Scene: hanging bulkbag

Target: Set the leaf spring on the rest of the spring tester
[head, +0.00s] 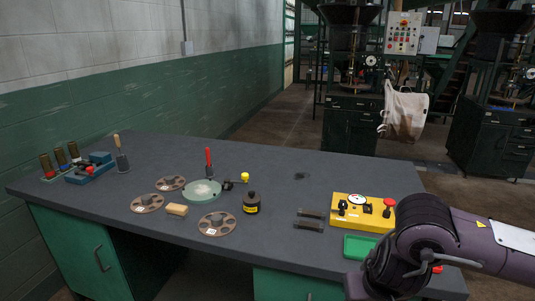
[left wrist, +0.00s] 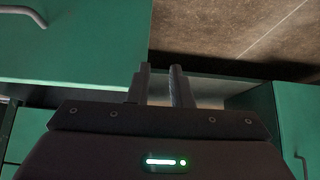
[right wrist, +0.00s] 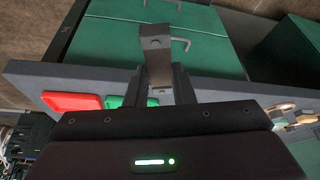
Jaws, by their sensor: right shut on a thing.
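The leaf spring (right wrist: 156,62) is a flat grey metal strip with a hole near its end, seen in the right wrist view. My right gripper (right wrist: 162,84) is shut on it, and the strip sticks out past the fingertips. In the head view my right arm is at the lower right and its fingers are hidden. The spring tester (head: 343,219) looks to be the yellow box with a white dial and red knob on the table's right part. Its rest cannot be made out. My left gripper (left wrist: 159,84) is empty, with a narrow gap between its fingers, in front of green cabinets.
Two dark flat strips (head: 309,225) lie left of the yellow box. A green tray (head: 359,248) lies in front of it; a red tray (right wrist: 72,101) is beside that. Reels, a green dish (head: 202,193) and a dark bottle (head: 251,204) stand further left. The table's back middle is mostly clear.

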